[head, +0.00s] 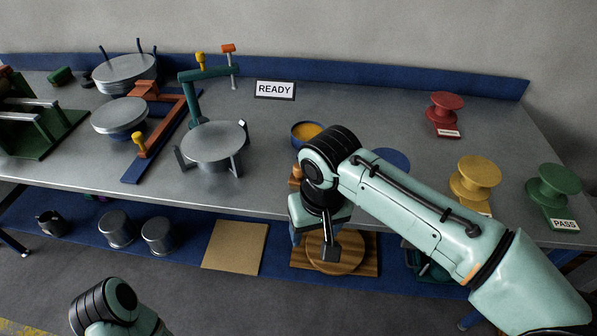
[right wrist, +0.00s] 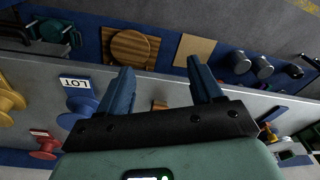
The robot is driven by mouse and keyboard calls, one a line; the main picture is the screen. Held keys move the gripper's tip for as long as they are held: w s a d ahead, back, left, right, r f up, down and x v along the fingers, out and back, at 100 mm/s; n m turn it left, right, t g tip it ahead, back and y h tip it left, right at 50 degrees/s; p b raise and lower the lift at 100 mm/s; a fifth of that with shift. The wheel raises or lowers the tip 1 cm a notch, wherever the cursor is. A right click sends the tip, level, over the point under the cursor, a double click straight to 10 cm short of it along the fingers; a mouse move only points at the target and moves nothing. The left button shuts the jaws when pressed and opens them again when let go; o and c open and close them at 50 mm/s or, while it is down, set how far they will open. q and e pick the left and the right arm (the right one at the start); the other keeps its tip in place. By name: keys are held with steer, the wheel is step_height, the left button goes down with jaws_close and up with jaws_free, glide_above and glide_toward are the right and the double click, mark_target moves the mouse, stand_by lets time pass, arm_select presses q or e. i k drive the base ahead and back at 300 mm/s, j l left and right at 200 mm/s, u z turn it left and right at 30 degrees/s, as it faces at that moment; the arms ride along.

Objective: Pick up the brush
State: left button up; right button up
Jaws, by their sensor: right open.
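No brush shows clearly in either view. A small light-brown wooden piece (head: 296,176) shows at the table's front edge, partly hidden behind my right wrist. A similar wooden piece (right wrist: 160,104) shows between the fingers in the right wrist view. I cannot tell whether it is the brush. My right gripper (head: 314,240) points down at the table's front edge. In the right wrist view my right gripper (right wrist: 160,72) has its two blue fingers wide apart, with nothing held. Part of my left arm shows at the bottom left of the head view; its gripper is out of frame.
A bowl of yellow stuff (head: 307,132) and a blue disc (head: 391,158) stand near my right arm. A grey round stand (head: 213,142) is to the left. Red (head: 445,105), yellow (head: 477,174) and green (head: 553,182) spools are right. Boards lie on the lower shelf (head: 190,255).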

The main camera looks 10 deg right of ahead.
mark_target(297, 177)
steer(key=i, duration=0.85)
